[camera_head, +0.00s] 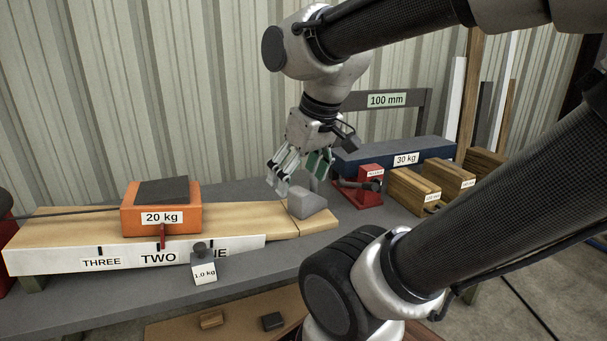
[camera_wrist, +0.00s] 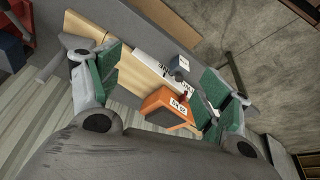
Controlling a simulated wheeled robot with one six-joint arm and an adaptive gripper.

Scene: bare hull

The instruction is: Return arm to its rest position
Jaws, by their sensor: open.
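My gripper (camera_head: 300,165) hangs in the air above the right end of a wooden plank, with its fingers pointing down and apart. In the wrist view the gripper (camera_wrist: 165,85) shows two green-padded fingers spread wide with nothing held between them. My arm reaches in from the upper right and is bent over the bench. A grey wedge-like block (camera_head: 307,201) sits on the plank just below the gripper, and the two look apart.
An orange 20 kg block (camera_head: 161,218) sits on the plank (camera_head: 70,229), with a 1.0 kg weight (camera_head: 203,266) in front. A red device (camera_head: 368,186), a blue 30 kg block (camera_head: 388,153) and wooden blocks (camera_head: 414,190) stand to the right. Corrugated wall (camera_head: 130,90) is behind.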

